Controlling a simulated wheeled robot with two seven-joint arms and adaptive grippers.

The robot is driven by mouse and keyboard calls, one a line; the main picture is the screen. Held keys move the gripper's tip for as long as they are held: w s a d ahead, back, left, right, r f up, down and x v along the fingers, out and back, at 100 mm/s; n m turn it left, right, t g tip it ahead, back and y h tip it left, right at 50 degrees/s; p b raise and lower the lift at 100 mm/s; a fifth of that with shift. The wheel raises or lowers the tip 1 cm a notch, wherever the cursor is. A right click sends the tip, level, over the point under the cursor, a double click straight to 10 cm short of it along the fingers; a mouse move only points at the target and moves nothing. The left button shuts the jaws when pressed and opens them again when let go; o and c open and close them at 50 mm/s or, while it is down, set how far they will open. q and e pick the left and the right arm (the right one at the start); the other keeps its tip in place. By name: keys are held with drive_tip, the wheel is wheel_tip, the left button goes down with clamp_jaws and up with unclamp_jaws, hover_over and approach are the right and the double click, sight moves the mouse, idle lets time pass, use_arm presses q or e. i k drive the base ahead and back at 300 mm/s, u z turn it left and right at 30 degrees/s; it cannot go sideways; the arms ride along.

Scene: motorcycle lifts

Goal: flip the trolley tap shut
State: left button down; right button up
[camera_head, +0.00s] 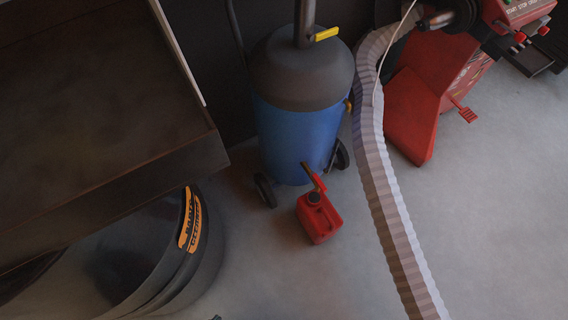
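The trolley (300,135) is a blue drum with a dark domed top, standing upright on small black wheels against a dark wall. A grey pipe (304,20) rises from its top. A yellow tap lever (326,34) sticks out to the right from the pipe, crosswise to it and tilted slightly up. A smaller orange-yellow part (348,104) shows on the drum's right side; I cannot tell what it is. Neither of my grippers is in view.
A red fuel can (319,218) stands on the floor before the trolley. A ribbed grey hose (385,190) runs down right of it. A red machine (415,100) stands at right. The right floor is clear.

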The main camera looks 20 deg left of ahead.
sight(314, 174)
drive_tip(key=u, duration=2.8)
drive_tip(key=k, duration=0.6)
drive_tip(key=z, duration=1.45)
